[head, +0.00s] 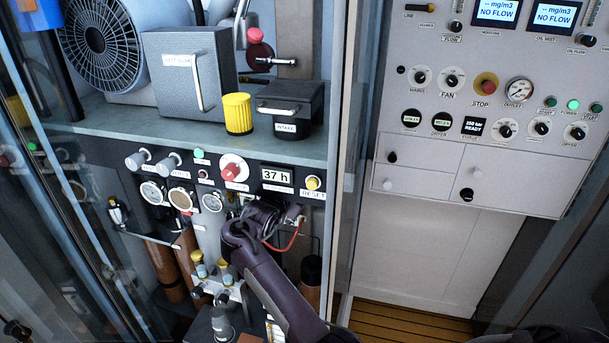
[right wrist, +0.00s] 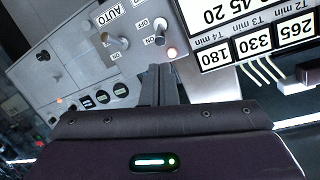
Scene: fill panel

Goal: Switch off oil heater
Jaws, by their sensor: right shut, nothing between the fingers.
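In the right wrist view, my right gripper (right wrist: 160,72) is shut and empty. Its fingertips are just below a small switch knob (right wrist: 159,39) marked ON and OFF, beside a lit pinkish lamp (right wrist: 172,53). I cannot tell whether they touch. A second knob (right wrist: 116,42), near AUTO, OFF and ON markings, is to the left. The text is upside down, and I cannot read an oil heater label. In the head view, one of my dark arms enters from the bottom middle and reaches towards the left cabinet; its fingertips are hidden. No left gripper can be made out.
In the head view, the left cabinet has a shelf (head: 130,140), a fan (head: 98,42) and gauges (head: 180,199). A white control panel (head: 430,180) is at right; the floor (head: 410,320) below looks clear.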

